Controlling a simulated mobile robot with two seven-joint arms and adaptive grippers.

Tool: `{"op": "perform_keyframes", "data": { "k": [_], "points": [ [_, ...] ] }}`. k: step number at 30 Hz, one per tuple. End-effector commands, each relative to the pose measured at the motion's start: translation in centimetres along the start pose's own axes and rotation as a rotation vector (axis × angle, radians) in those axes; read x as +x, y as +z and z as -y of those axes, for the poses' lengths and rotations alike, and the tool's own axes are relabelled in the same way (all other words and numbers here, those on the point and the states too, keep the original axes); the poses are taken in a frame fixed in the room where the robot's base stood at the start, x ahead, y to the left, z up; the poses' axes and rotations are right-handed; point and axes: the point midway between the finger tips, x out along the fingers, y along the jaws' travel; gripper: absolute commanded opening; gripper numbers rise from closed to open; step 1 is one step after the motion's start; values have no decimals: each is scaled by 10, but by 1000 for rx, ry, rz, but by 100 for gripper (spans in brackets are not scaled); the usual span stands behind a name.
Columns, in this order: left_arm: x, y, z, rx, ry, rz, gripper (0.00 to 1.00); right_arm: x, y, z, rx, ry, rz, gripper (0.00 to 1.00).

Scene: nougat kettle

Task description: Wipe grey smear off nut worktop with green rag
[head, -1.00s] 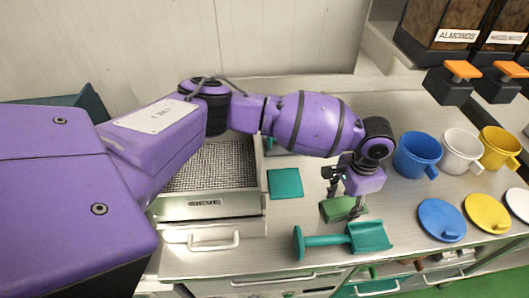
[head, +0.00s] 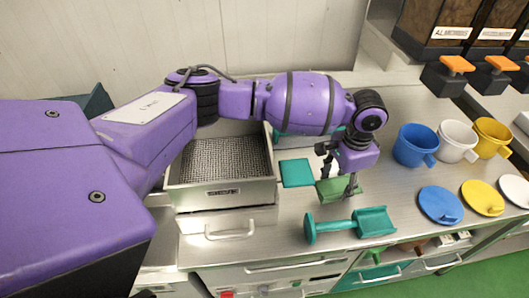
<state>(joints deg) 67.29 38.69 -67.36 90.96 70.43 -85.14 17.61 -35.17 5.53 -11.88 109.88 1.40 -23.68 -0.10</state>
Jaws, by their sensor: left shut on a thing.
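The green rag (head: 346,190) is a folded pad on the steel worktop (head: 392,172), between a teal square and a teal scoop. My left gripper (head: 340,185) points down and is shut on the green rag, which appears to rest on the worktop. No grey smear can be made out; my gripper and forearm hide part of the surface. My right gripper is not in view.
A sieve box (head: 222,190) stands left. A teal square (head: 297,173) and a teal scoop (head: 350,224) lie close to the rag. Blue, white and yellow mugs, with blue (head: 440,205), yellow and white lids, stand right. Dispensers (head: 440,50) stand at the back right.

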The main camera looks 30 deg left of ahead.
Motion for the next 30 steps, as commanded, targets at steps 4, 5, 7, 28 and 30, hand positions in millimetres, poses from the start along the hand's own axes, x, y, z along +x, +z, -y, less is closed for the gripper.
{"op": "perform_keyframes", "data": {
  "k": [4, 5, 7, 28, 30],
  "points": [
    [-16, -4, 5, -1, -1, -3, 22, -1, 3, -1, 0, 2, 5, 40],
    [-18, -5, 6, -1, -2, -3, 22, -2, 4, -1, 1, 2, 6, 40],
    [-24, -7, 8, -1, -2, -4, 22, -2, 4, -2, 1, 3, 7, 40],
    [-30, -7, 9, -1, -1, -3, 22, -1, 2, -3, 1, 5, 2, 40],
    [-23, -3, 13, -9, 0, -1, 22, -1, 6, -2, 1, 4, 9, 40]
  ]
}}
